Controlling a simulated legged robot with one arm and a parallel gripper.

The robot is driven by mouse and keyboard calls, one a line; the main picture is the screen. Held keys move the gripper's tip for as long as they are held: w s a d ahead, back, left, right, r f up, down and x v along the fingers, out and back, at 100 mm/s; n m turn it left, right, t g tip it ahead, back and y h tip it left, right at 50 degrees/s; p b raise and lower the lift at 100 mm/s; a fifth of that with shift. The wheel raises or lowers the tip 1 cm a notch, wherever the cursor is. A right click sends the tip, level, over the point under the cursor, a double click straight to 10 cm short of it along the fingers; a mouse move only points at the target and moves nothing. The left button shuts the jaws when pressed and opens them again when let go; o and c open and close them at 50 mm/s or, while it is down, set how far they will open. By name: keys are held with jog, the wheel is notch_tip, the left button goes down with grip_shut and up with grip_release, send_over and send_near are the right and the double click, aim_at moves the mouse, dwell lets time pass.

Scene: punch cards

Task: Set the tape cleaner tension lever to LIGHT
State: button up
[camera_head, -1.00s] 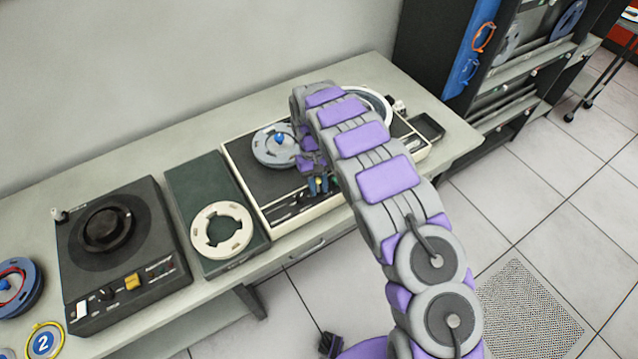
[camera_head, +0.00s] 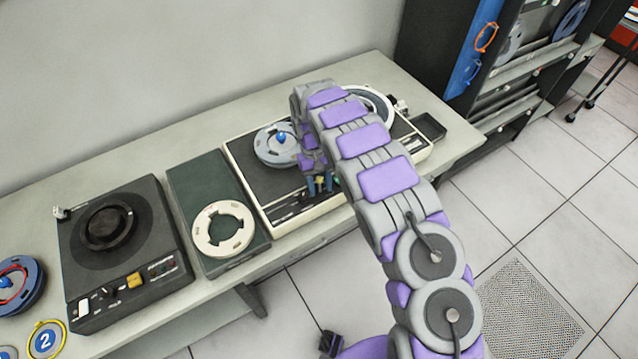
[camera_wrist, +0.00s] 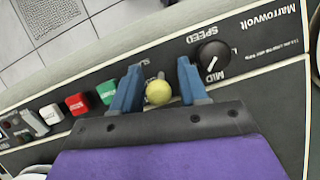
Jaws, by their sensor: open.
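The tape cleaner (camera_head: 281,217) is a dark deck in a cream frame on the bench. In the wrist view, a yellow ball knob (camera_wrist: 158,92), apparently the lever's tip, sits between my gripper's two blue fingers. My gripper (camera_head: 320,184) is over the machine's front control strip, with its fingers apart on either side of the ball. In the wrist view, my gripper (camera_wrist: 160,78) shows a small gap on each side of the ball. The lever's stem and most of its label are hidden, so its setting cannot be read.
Beside the ball is a black speed dial (camera_wrist: 211,57) marked MID. On the other side are a green button (camera_wrist: 107,92), a red button (camera_wrist: 77,104) and a white button (camera_wrist: 52,114). A grey-blue reel (camera_head: 276,146) lies on the deck behind my gripper.

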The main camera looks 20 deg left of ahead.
jog(key=p+v, duration=1.6)
jog(key=shift+w+r, duration=0.2)
jog(key=shift+r, duration=0.15)
jog(key=p, duration=0.3)
jog(key=shift+a+r, duration=0.15)
jog(key=shift+r, duration=0.15)
jog(key=shift+p, duration=0.6)
jog(key=shift+w, duration=0.1)
